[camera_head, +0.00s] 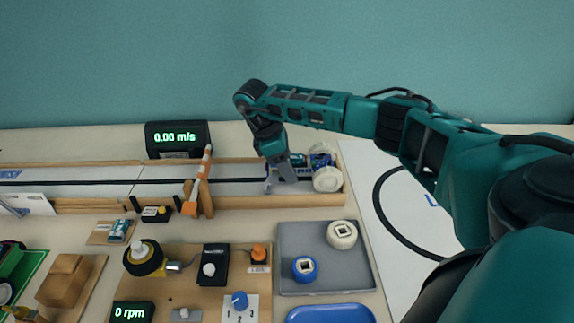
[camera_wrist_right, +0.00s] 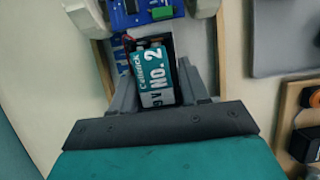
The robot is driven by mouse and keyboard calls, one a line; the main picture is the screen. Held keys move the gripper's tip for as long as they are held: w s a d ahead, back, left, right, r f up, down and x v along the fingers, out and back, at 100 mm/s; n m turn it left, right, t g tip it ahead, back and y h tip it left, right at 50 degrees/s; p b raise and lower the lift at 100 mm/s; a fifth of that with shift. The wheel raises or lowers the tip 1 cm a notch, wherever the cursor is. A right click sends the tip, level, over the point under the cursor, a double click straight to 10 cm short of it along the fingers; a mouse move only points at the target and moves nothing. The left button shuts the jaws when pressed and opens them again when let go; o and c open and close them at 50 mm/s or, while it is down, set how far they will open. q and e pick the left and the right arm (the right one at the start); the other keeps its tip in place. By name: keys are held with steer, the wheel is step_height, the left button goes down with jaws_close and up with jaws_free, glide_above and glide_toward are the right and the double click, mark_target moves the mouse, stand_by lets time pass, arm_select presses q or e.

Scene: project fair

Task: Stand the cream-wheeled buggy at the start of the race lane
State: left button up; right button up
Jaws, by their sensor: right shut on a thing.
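The cream-wheeled buggy (camera_head: 327,179) is at the right end of the race lane (camera_head: 105,183), between the wooden rails. In the right wrist view its blue circuit board (camera_wrist_right: 130,10), cream wheels and a battery block (camera_wrist_right: 155,78) marked "NO. 2" show. My right gripper (camera_head: 284,183) reaches down into the lane at the buggy's left end. In the wrist view its fingers (camera_wrist_right: 157,82) are shut on the buggy, one on each side of the battery block. Whether the wheels touch the lane floor is hard to tell. My left gripper is out of view.
An orange-and-white striped arm (camera_head: 200,178) stands at the lane left of my gripper. A speed display (camera_head: 177,138) is behind the lane.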

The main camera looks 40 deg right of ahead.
steer(key=shift+s+d+f, duration=0.1)
steer(key=shift+s+d, duration=0.2)
steer(key=shift+d, duration=0.15)
steer(key=shift+s+d+f, duration=0.1)
steer(key=shift+d, duration=0.05)
steer(key=shift+c, duration=0.8)
steer(key=o, duration=0.9)
steer(key=shift+o, duration=0.8)
steer(key=shift+d, duration=0.1)
steer(key=o, duration=0.3)
steer(key=shift+a, duration=0.2)
